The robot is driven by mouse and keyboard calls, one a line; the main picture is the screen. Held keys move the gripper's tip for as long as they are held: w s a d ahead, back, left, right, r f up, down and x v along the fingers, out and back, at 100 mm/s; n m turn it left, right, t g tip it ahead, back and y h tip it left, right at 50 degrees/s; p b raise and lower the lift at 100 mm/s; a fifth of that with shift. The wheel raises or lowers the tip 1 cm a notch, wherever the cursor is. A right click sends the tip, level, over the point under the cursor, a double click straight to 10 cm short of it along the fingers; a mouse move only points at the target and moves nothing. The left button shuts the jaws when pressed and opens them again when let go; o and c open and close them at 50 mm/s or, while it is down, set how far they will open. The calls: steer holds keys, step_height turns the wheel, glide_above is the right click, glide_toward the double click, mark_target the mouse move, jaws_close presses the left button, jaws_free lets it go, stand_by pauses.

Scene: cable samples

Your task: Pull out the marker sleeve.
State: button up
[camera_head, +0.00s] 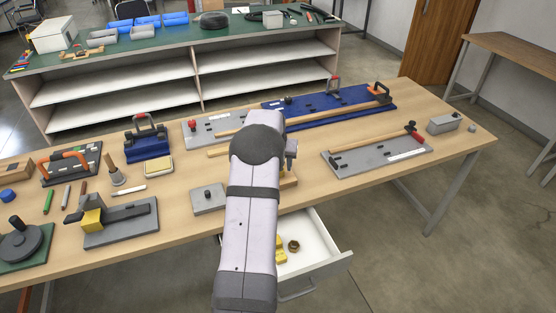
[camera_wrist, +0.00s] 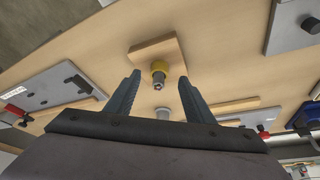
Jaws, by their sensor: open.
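In the wrist view, a small upright piece with a yellow collar (camera_wrist: 159,67) and a grey metal end stands at a wooden block (camera_wrist: 142,50). It may hold the marker sleeve; I cannot tell which part is the sleeve.
A grey plate with a knob (camera_head: 208,197) lies left of my arm. A grey board with a red clamp (camera_head: 376,151) lies right, and a blue board (camera_head: 328,107) behind. An open drawer (camera_head: 316,246) holding yellow pieces and a brown nut juts from the front. Bare wood lies between fixtures.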

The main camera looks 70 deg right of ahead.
steer(key=shift+p+x, duration=0.85)
steer(key=shift+x, duration=1.65)
jaws_close()
steer(key=shift+r+p, duration=0.3)
steer(key=shift+r, duration=0.4)
step_height(320, 180, up, 9)
steer(key=p, duration=0.4)
steer(key=shift+f+p, duration=0.25)
steer(key=shift+p, duration=0.1)
